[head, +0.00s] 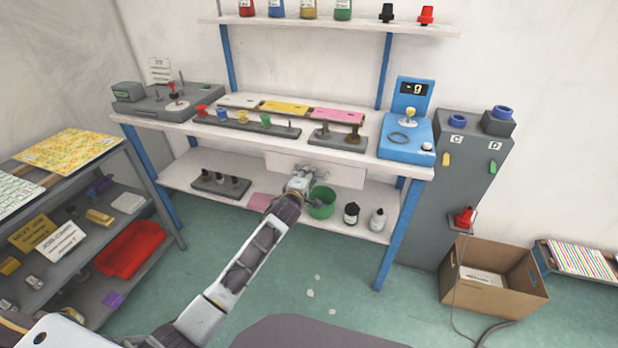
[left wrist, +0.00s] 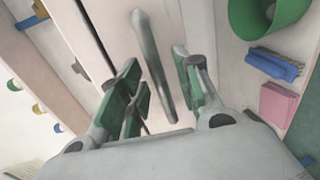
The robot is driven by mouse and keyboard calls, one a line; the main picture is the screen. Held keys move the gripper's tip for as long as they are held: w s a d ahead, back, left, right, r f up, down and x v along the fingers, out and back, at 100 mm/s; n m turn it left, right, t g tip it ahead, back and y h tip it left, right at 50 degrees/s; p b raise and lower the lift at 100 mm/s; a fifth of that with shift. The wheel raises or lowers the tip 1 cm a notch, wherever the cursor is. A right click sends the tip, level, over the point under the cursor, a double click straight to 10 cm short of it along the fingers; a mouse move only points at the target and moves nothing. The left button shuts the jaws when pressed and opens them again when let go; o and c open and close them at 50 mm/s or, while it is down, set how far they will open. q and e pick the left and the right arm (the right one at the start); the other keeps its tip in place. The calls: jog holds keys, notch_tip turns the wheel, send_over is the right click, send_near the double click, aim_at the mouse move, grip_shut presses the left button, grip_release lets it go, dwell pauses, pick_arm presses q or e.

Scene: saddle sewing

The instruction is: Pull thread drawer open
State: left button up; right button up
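The thread drawer (head: 342,175) is a plain white front panel under the bench top. I see no clear gap showing it pulled out. My left gripper (head: 300,183) is in front of it and hides part of the panel and its handle in the head view. In the left wrist view the handle is a grey upright bar (left wrist: 155,65) on the pale drawer front (left wrist: 112,25). The green-padded fingers of my left gripper (left wrist: 163,90) stand open on either side of the bar, with gaps visible. My right gripper is not in view.
The bench top (head: 395,168) carries tools and spools. The floor in front is mostly clear.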

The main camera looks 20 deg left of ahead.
pick_arm(q)
jog(key=shift+w+f, duration=0.1)
jog(key=shift+w, duration=0.4)
jog(key=shift+c, duration=0.5)
grip_shut()
